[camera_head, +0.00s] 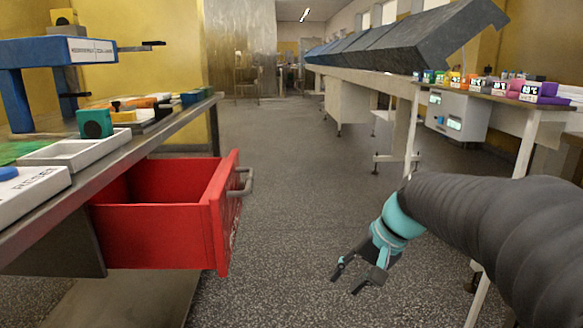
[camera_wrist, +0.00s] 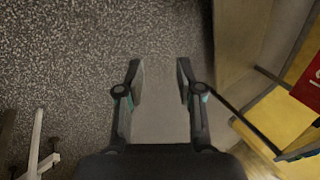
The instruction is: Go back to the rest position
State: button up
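My gripper (camera_head: 347,281) hangs over the speckled floor in the aisle, at the end of my dark sleeved arm with a teal wrist. It is to the right of the open red drawer and apart from it. In the wrist view my gripper (camera_wrist: 158,82) has its two fingers spread with nothing between them, only floor below. The red drawer (camera_head: 150,236) is pulled out from under the left workbench (camera_head: 135,150), its grey handle facing the aisle. The part of the drawer's inside that shows looks empty.
The left bench bears a white tray (camera_head: 80,150), a green block (camera_head: 95,124) and a blue stand (camera_head: 60,50). On the right, a long conveyor table (camera_head: 350,75) and several coloured boxes (camera_head: 541,91) line the aisle. The aisle floor (camera_head: 280,140) is clear ahead.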

jog(key=s+d+r+n+t+h+p, duration=0.1)
jog(key=s+d+h+p, duration=0.1)
jog(key=s, duration=0.7)
jog(key=s+d+r+n+t+h+p, duration=0.2)
jog(key=s+h+p, duration=0.1)
jog(key=s, duration=0.6)
jog(key=shift+n+t, duration=0.3)
